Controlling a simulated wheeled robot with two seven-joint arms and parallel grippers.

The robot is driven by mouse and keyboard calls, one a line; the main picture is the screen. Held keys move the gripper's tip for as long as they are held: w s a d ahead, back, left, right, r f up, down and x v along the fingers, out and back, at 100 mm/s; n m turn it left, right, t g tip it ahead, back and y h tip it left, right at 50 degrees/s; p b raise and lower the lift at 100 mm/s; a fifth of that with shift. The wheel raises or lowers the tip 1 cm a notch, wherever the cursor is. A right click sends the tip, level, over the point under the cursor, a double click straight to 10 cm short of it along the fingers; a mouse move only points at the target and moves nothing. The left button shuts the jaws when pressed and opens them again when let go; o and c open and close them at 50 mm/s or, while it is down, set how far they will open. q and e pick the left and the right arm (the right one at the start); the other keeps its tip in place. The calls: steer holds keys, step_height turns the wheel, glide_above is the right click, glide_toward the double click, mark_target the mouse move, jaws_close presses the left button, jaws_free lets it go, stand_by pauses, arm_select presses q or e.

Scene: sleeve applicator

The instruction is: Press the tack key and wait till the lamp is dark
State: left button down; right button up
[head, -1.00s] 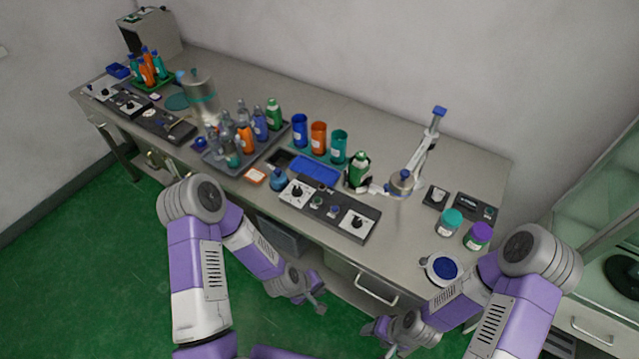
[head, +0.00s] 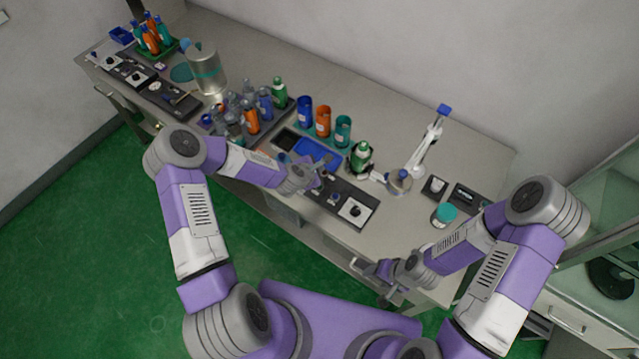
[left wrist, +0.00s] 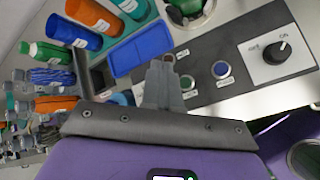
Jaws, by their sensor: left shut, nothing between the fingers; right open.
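The dark control panel (head: 340,206) lies along the front of the bench. In the left wrist view it shows a white plate with a black off/on knob (left wrist: 283,52), a blue round button (left wrist: 221,69) and a dark round button or lamp (left wrist: 187,83). The labels are too small to read, so I cannot tell which is the tack key or whether a lamp is lit. My left gripper (head: 326,162) is shut and empty over the panel's left part, which it hides; its fingertips (left wrist: 164,68) show beside the dark button. I cannot tell contact. My right gripper (head: 379,284) is open and empty at the bench's front edge.
A blue tray (head: 318,152) and blue, orange and teal cups (head: 323,121) stand behind the panel. A green bottle (head: 361,156) and a white stand (head: 426,148) are to the right. A rack of bottles (head: 250,115) is left. A teal-lidded jar (head: 444,215) stands near my right arm.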

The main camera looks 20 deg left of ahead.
arm_select(q)
steer(key=shift+f, duration=0.1)
steer(key=b, duration=0.6)
glide_above(318, 188)
step_height(318, 188, down, 8)
steer(key=shift+r, duration=0.25)
steer(key=shift+f+b, duration=0.4)
steer(key=shift+f, duration=0.25)
stand_by(1.0)
steer(key=shift+f+b, duration=0.35)
steer(key=shift+b, duration=0.15)
steer(key=shift+f+b, duration=0.45)
stand_by(0.4)
steer(key=shift+r, duration=0.1)
steer(key=shift+r+p, duration=0.55)
steer(key=shift+r, duration=0.2)
